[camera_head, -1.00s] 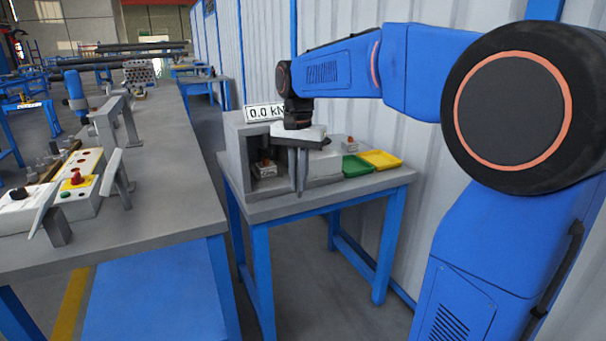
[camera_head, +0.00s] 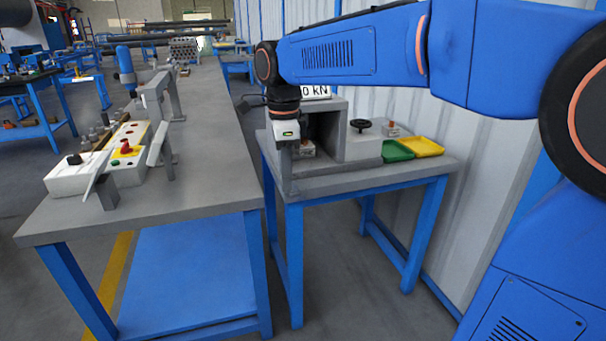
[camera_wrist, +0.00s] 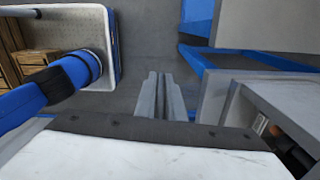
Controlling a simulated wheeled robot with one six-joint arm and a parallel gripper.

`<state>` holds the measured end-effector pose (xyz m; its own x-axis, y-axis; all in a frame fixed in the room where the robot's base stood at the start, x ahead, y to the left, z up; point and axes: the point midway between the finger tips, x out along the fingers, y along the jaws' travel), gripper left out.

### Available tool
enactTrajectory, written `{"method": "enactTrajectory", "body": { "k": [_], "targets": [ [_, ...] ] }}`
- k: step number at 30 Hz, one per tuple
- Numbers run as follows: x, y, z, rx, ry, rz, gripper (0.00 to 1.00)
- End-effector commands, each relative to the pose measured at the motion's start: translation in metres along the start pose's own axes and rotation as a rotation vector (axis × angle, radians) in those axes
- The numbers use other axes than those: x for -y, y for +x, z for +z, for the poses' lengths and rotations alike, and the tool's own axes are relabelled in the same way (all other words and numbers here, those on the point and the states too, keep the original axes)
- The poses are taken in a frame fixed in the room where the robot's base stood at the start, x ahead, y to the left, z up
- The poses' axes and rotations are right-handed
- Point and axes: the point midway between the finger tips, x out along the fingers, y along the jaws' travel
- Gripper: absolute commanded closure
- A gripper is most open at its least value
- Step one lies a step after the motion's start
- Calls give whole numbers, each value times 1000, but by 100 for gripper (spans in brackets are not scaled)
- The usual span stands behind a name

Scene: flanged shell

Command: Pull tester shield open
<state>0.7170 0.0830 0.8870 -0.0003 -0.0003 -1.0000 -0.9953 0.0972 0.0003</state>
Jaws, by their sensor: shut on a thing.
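The grey tester (camera_head: 358,148) stands on a small blue-legged table, with its chamber facing me. A small block (camera_head: 305,149) sits inside the chamber. My gripper (camera_head: 287,178) points down at the front left edge of the tester. Its two grey fingers also show in the wrist view (camera_wrist: 161,97), close together. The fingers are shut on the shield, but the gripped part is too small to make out. I cannot clearly tell the shield panel from the fingers and tester wall. The display above the chamber reads "0 kN" in part, the rest hidden by my arm.
A black handwheel (camera_head: 360,125) is on the tester. A long grey workbench (camera_head: 215,170) with a control box (camera_head: 125,150) stands left, across a narrow gap.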

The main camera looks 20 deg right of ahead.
Motion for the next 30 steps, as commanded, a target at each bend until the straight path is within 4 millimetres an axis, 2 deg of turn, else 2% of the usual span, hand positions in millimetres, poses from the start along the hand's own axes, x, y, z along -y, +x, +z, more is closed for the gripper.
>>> {"method": "enactTrajectory", "body": {
  "k": [4,12,28,29,30],
  "targets": [
    [2,0,16,0,75,0,100],
    [5,0,32,1,71,0,100],
    [6,0,35,1,71,0,100],
    [6,0,35,1,71,-1,86],
    [6,0,35,1,71,-1,76]
  ]
}}
